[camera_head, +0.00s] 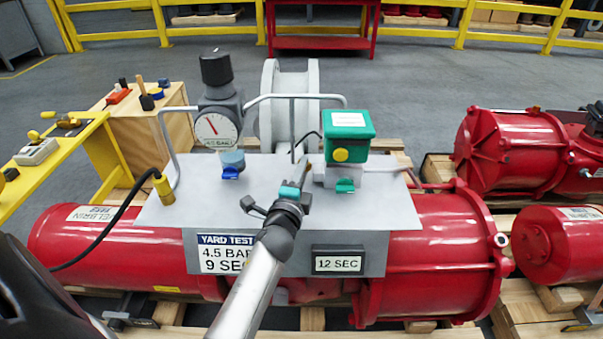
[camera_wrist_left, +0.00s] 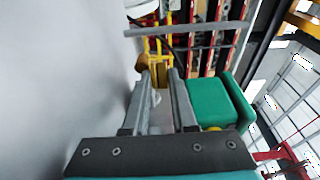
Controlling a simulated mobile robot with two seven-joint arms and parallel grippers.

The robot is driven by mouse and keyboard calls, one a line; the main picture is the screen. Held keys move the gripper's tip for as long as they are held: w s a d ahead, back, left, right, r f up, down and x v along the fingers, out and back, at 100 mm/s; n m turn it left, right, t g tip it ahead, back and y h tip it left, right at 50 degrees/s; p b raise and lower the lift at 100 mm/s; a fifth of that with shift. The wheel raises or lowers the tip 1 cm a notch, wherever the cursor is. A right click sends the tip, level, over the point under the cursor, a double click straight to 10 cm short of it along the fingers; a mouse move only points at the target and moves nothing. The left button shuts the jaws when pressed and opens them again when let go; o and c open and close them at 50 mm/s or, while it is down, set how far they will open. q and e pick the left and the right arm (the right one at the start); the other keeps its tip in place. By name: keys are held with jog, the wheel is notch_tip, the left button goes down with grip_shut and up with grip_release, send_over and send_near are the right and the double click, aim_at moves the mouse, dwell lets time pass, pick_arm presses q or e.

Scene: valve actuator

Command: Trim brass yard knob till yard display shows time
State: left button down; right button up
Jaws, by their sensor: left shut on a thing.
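The yard display (camera_head: 338,264) on the front of the grey panel reads 12 SEC. A placard (camera_head: 226,254) beside it reads YARD TEST, 4.5 BAR, 9 SEC, partly covered by my arm. My left gripper (camera_head: 303,180) is over the middle of the panel, beside the green box. Its fingers (camera_wrist_left: 156,85) are shut on a small brass-coloured knob, whose brownish end (camera_wrist_left: 143,62) shows at the fingertips in the left wrist view. In the head view the knob is mostly hidden by the gripper. My right gripper is not in view.
A green box (camera_head: 347,125) with a yellow button stands right of the gripper. A gauge (camera_head: 216,129) under a black knob stands left, with grey pipes around. Blue (camera_head: 232,162) and green clips sit on the panel (camera_head: 400,205). Red actuator cylinders (camera_head: 440,250) lie below.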

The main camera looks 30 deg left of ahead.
pick_arm(q)
jog(key=shift+w+a+r, duration=0.1)
jog(key=shift+r, duration=0.35)
jog(key=c, duration=0.9)
grip_release()
jog(key=shift+o, duration=0.3)
jog(key=shift+f, duration=0.15)
jog(key=shift+f, duration=0.1)
